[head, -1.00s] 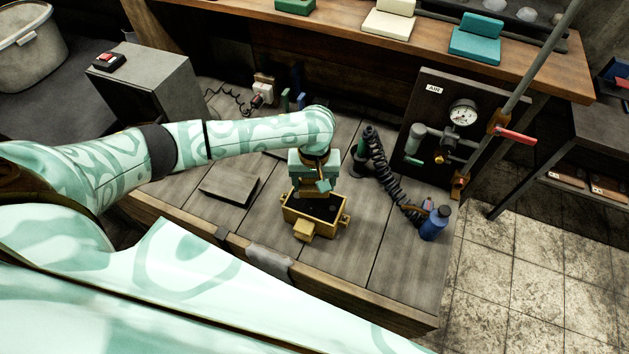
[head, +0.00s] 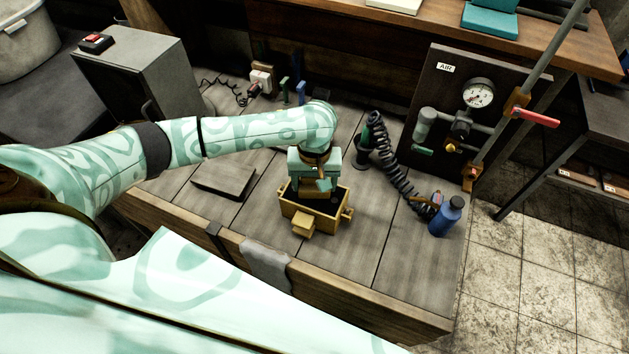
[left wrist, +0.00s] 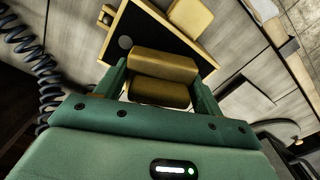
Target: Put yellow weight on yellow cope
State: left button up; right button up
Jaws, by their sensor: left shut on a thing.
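The yellow cope (head: 331,231) is an open box on the bench with dark fill inside and small lugs at its sides. A yellow block (head: 303,223) sits against its front wall. My left gripper (head: 315,188) is over the cope, pointing down. It is shut on the yellow weight (left wrist: 165,66), which lies between the fingers in the left wrist view. Part of the cope's dark inside (left wrist: 135,35) shows beyond the weight there. Whether the weight touches the cope or its fill is hidden. My right gripper is not in view.
A dark flat plate (head: 224,180) lies left of the cope. A black coiled hose (head: 392,165) and a blue bottle (head: 446,216) stand to the right, before the air panel (head: 447,125). The bench front right of the cope is clear.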

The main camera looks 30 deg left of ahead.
pick_arm(q)
jog(key=shift+f, duration=0.55)
dwell(0.4)
jog(key=o, duration=1.8)
jog(key=shift+o, duration=0.5)
jog(key=shift+f, duration=0.1)
notch_tip(320, 180, up, 16)
jog(key=p, duration=0.4)
jog(key=shift+r+p, duration=0.25)
jog(key=shift+p, duration=0.15)
